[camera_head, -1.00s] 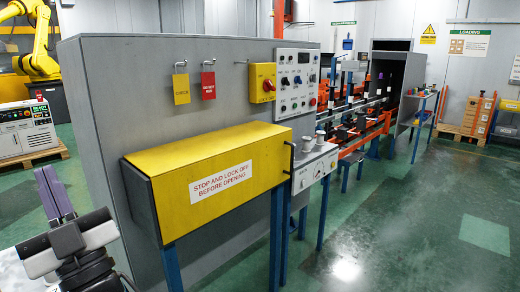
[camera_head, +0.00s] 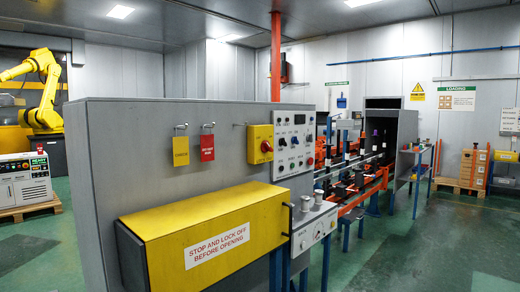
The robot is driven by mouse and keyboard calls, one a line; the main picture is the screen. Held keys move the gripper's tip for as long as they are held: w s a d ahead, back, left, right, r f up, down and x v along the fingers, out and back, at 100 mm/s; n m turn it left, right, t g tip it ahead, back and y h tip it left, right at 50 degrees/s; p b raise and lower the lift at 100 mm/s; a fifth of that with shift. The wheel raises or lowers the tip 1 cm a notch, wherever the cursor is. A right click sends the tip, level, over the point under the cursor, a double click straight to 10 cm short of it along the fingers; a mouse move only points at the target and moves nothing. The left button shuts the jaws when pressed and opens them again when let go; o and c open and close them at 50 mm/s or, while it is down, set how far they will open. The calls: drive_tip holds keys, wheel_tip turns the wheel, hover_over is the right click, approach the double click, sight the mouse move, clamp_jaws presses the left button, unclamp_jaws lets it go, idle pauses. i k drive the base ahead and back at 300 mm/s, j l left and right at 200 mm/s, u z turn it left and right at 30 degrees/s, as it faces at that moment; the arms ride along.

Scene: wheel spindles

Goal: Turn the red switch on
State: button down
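A red rotary switch (camera_head: 266,147) sits on the front of a yellow box (camera_head: 256,134) fixed to the grey wall panel, above the right end of the yellow cover. Its exact knob position is too small to read. My gripper is out of view now, so its distance from the switch does not show.
A yellow hinged cover (camera_head: 160,221) with a stop-and-lock-off sign juts out below the switch. A yellow tag (camera_head: 181,151) and a red tag (camera_head: 207,148) hang to its left. A control panel (camera_head: 295,145) adjoins on the right. Green floor (camera_head: 440,250) is open at right.

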sight(265, 147)
drive_tip(key=i+l+u, duration=0.15)
drive_tip(key=l, duration=0.3)
drive_tip(key=i+l+u, duration=0.15)
drive_tip(key=l, duration=0.3)
drive_tip(key=i+l+u, duration=0.15)
drive_tip(key=l, duration=0.3)
drive_tip(key=i+l+u, duration=0.2)
drive_tip(key=i, duration=0.25)
drive_tip(key=i+l+u, duration=0.15)
drive_tip(key=i+l, duration=0.25)
drive_tip(key=i+u, duration=0.1)
drive_tip(key=i, duration=0.3)
